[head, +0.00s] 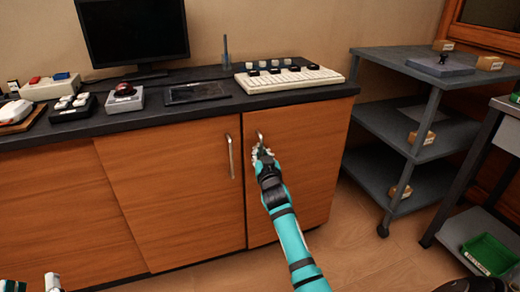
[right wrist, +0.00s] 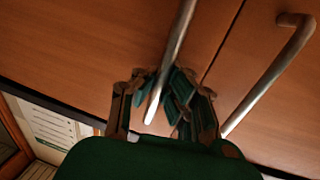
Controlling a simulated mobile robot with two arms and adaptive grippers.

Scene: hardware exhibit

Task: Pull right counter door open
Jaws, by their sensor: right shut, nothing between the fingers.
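The right counter door (head: 300,185) is a brown wooden panel that looks closed in the head view. Its vertical metal handle (head: 260,137) is near its upper left, partly hidden by my right gripper (head: 261,153). In the right wrist view the handle (right wrist: 177,40) runs down to the fingers of the right gripper (right wrist: 165,105) and overlaps them. That gripper is shut with nothing held. The neighbouring left door (head: 170,190) also looks closed, with its own handle (head: 230,157). My left gripper (head: 50,283) is cut off at the lower left corner.
The dark countertop (head: 215,102) holds a monitor (head: 133,30), a white key panel (head: 290,79) and several small devices. A grey wheeled shelf (head: 425,75) stands to the right. A dark table with a green bin (head: 490,253) is at the lower right. Some floor (head: 350,255) before the door is clear.

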